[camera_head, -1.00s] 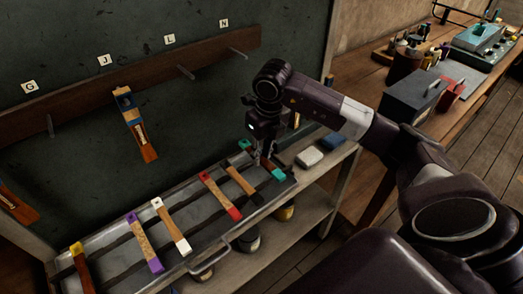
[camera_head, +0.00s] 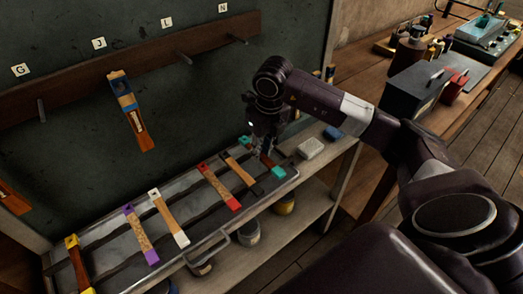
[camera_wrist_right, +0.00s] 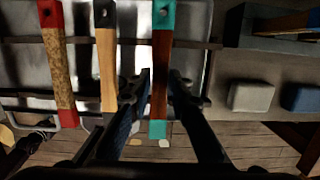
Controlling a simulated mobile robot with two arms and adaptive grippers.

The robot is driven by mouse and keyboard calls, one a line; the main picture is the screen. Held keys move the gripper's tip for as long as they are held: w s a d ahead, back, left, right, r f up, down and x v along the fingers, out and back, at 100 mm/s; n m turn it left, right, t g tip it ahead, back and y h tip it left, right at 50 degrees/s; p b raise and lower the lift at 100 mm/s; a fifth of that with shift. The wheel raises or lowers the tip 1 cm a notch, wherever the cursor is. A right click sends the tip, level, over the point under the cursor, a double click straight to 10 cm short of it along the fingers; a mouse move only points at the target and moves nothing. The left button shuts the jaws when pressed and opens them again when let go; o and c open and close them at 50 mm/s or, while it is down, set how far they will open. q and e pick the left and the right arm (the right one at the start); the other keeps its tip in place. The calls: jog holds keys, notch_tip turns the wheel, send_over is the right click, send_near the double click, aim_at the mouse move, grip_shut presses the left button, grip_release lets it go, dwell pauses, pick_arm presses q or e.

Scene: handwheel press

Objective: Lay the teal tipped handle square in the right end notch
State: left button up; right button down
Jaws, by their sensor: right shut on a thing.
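The teal tipped handle (camera_head: 278,172) has a red-brown body and teal at both ends. It is at the right end of the metal tray (camera_head: 205,252), beside the black-tipped handle (camera_head: 239,168). My right gripper (camera_head: 263,153) is shut on its middle from above. In the right wrist view the handle (camera_wrist_right: 160,75) runs between the fingers, across the dark notched rail (camera_wrist_right: 210,44) and roughly parallel to the black-tipped handle. Whether it rests fully in the end notch cannot be told. My left gripper is not in view.
Red (camera_head: 219,187), white (camera_head: 168,218), purple (camera_head: 141,234) and yellow (camera_head: 78,265) tipped handles lie left in the tray. A pale block (camera_head: 310,148) and a blue block (camera_head: 333,133) sit right of it. A pegged rail (camera_head: 140,70) is behind.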

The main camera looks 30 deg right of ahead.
jog(key=shift+f, duration=0.2)
jog(key=shift+f+b, duration=0.4)
jog(key=shift+b, duration=0.15)
jog(key=c, duration=1.7)
grip_release()
jog(key=shift+o, duration=0.6)
jog(key=shift+o, duration=1.4)
